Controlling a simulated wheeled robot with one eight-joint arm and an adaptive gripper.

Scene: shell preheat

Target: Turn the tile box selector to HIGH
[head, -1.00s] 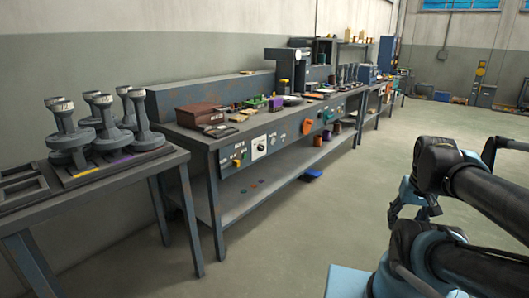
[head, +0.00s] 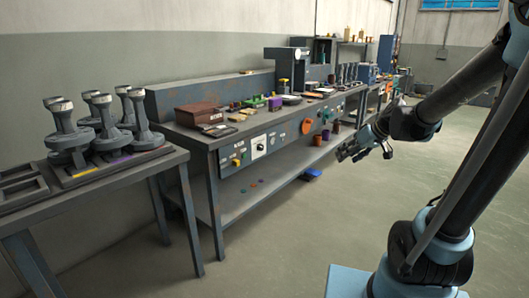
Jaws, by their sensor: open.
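Several controls sit on the front panel of the long grey bench: a white plate with a dark knob (head: 259,146), a yellow knob (head: 237,161), and a large orange knob (head: 307,126). Their labels are too small to read, so I cannot tell which is the tile box selector or where it points. My gripper (head: 345,153) is open and empty, in the air to the right of the panel controls in the picture. It touches none of them.
A table with several grey flanged stands (head: 68,135) is at the left. Small boxes and a dark red case (head: 197,113) lie on the bench top. A blue item (head: 312,175) is below. The floor (head: 290,240) in front is clear.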

